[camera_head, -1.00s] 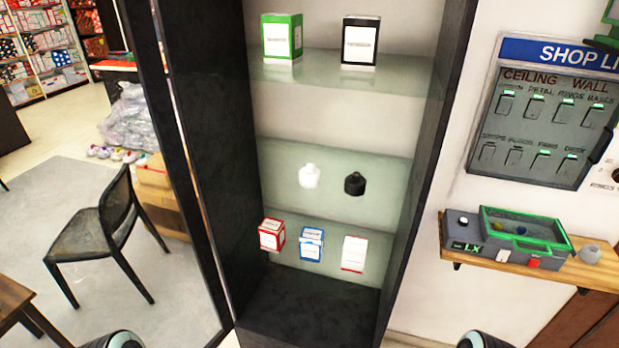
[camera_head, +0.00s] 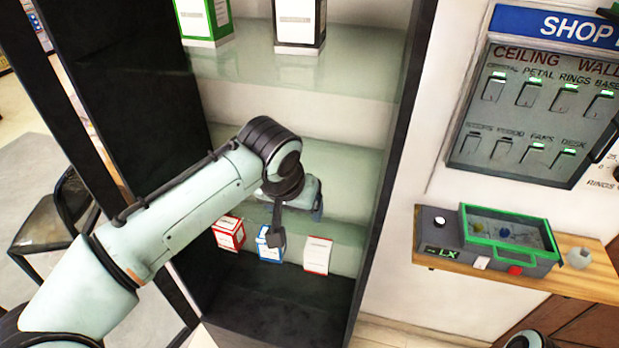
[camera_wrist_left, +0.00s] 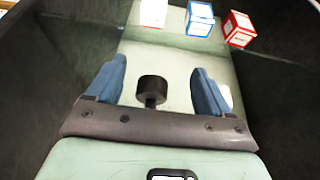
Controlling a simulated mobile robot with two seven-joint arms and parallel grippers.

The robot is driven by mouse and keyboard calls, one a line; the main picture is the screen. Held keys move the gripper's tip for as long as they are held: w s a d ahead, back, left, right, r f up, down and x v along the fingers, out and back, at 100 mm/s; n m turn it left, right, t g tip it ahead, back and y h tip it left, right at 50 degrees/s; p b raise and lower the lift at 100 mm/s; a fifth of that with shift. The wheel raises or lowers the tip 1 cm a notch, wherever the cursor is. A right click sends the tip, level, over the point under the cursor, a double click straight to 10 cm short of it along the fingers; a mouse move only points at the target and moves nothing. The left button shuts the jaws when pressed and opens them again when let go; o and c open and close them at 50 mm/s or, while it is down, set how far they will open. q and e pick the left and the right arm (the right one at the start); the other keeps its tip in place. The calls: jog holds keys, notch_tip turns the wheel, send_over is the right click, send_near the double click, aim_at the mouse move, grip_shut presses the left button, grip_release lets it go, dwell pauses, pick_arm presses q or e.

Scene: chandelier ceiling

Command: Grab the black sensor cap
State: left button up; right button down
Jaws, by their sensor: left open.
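The black sensor cap (camera_wrist_left: 152,90) shows in the left wrist view as a dark round piece with a narrower stem. It appears between the two blue fingers of my left gripper (camera_wrist_left: 158,66), with a visible gap on each side. The fingers are open and not touching it. In the head view my left arm reaches into the shelf unit and its wrist hides the cap. A white part, probably the white cap (camera_wrist_left: 228,96), shows partly behind the right finger in the wrist view. My right gripper is not in view.
The dark shelf unit has side walls close to the arm. On the lower shelf stand a red box (camera_head: 229,233), a blue box (camera_head: 269,246) and a white box (camera_head: 317,255). Above are a green box (camera_head: 203,20) and a black box (camera_head: 299,22). A wooden wall ledge (camera_head: 580,277) is right.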

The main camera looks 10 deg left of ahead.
pick_arm(q)
jog(key=w+p, duration=0.1)
jog(key=w, duration=0.3)
jog(key=shift+w+d, duration=0.1)
jog(key=shift+w, duration=0.4)
jog(key=w, duration=0.1)
jog(key=w+p, duration=0.1)
jog(key=shift+w+d+r+p, duration=0.1)
jog(key=shift+w+r+p, duration=0.1)
jog(key=shift+w+p, duration=0.15)
jog(key=shift+w+f, duration=0.85)
jog(key=shift+w, duration=0.1)
jog(key=shift+f, duration=0.1)
jog(key=shift+s+r, duration=0.2)
jog(key=shift+s, duration=0.25)
jog(key=shift+w+f, duration=0.1)
jog(key=shift+w, duration=0.1)
jog(key=c, duration=1)
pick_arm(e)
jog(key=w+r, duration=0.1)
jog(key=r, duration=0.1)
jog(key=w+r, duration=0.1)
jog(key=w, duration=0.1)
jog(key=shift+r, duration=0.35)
